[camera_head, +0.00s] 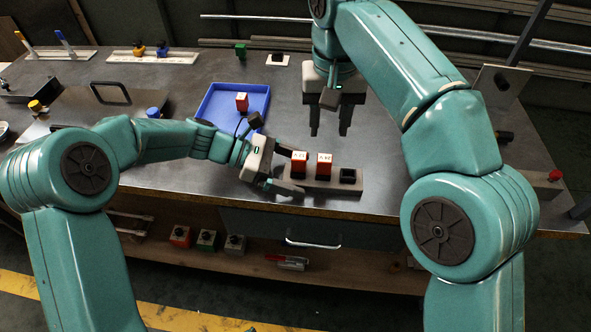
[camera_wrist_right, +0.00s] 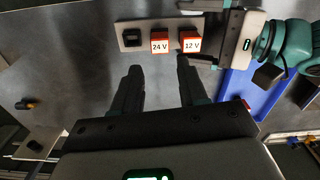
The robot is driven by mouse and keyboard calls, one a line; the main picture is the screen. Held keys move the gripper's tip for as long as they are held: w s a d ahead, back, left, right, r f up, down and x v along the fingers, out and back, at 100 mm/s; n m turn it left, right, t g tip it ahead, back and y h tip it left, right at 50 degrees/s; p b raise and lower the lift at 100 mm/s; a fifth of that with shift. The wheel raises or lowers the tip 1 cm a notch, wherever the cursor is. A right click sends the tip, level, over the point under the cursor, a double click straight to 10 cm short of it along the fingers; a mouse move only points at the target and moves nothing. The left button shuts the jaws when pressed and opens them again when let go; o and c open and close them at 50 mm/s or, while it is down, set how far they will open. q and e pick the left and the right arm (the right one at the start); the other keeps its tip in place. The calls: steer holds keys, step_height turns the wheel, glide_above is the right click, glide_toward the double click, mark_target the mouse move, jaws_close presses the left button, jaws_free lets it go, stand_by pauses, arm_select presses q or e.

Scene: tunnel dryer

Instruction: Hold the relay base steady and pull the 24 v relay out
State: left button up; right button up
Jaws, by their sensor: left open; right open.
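The grey relay base (camera_head: 322,185) lies on the table near its front edge. It carries two red, white-topped relays and a black empty-looking socket (camera_head: 348,176). The 24 V relay (camera_head: 324,167) is in the middle; its label reads clearly in the right wrist view (camera_wrist_right: 160,46). The 12 V relay (camera_head: 299,164) is beside it, also in that view (camera_wrist_right: 191,44). My left gripper (camera_head: 287,170) is open at the base's left end, its fingers on either side of it; contact is unclear. My right gripper (camera_head: 330,125) is open, empty and pointing down behind the base.
A blue tray (camera_head: 262,90) with another red relay (camera_head: 242,102) stands left of centre. A green block (camera_head: 240,50) and a small white plate with a black part (camera_head: 278,60) sit at the back.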

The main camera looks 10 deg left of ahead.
arm_select(q)
steer(key=shift+d+f, duration=0.1)
steer(key=shift+d, duration=0.15)
